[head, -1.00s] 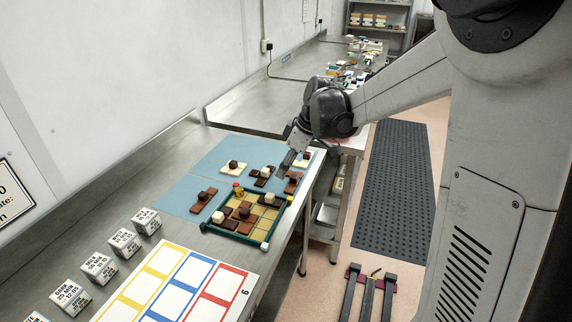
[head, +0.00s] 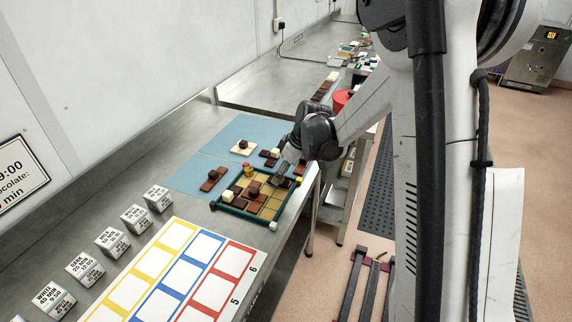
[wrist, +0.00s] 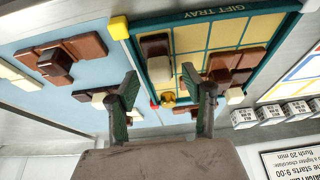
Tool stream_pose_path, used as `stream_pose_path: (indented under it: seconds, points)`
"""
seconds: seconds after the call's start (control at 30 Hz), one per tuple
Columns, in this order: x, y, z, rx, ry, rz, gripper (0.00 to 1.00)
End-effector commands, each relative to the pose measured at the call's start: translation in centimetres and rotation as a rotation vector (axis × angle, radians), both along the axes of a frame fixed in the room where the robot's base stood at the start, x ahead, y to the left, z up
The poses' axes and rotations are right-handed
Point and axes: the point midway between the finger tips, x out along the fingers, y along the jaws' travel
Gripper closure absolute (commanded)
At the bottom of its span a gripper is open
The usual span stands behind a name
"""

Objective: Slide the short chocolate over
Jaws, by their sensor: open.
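The gift tray (head: 270,205), green-rimmed with gold cells, holds several brown and dark chocolates with small knobs. Its lettered rim shows in the wrist view (wrist: 215,13). My gripper (head: 281,181) is above the tray's far right part, fingers apart. In the wrist view my gripper (wrist: 164,92) has two dark fingers, with nothing held between them. A dark chocolate with a cream end (wrist: 156,50) and a brown chocolate (wrist: 235,62) lie in the tray beyond the fingers. I cannot tell which piece is the short chocolate; my gripper hides part of the tray.
A blue mat (head: 190,176) beside the tray carries a brown chocolate (head: 211,182), a cream chocolate (head: 243,149) and other pieces. A card with yellow, blue and red outlines (head: 180,270) lies nearer. Several white labelled cubes (head: 109,240) line the left.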

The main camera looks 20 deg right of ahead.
Motion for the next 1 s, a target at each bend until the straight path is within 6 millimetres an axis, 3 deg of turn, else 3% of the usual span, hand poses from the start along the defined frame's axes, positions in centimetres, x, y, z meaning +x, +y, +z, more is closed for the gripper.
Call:
stream_pose_path:
  seconds: [0.2, 0.5, 0.83, 1.0]
  points:
    - [0.27, 0.35, -1.05, 0.0, 0.0, 0.001, 0.56]
    - [0.28, 0.35, -1.11, 0.0, 0.0, 0.0, 0.57]
    - [0.27, 0.34, -1.1, 0.0, 0.0, 0.0, 1.0]
    - [0.24, 0.36, -1.1, 0.0, 0.0, 0.0, 1.0]
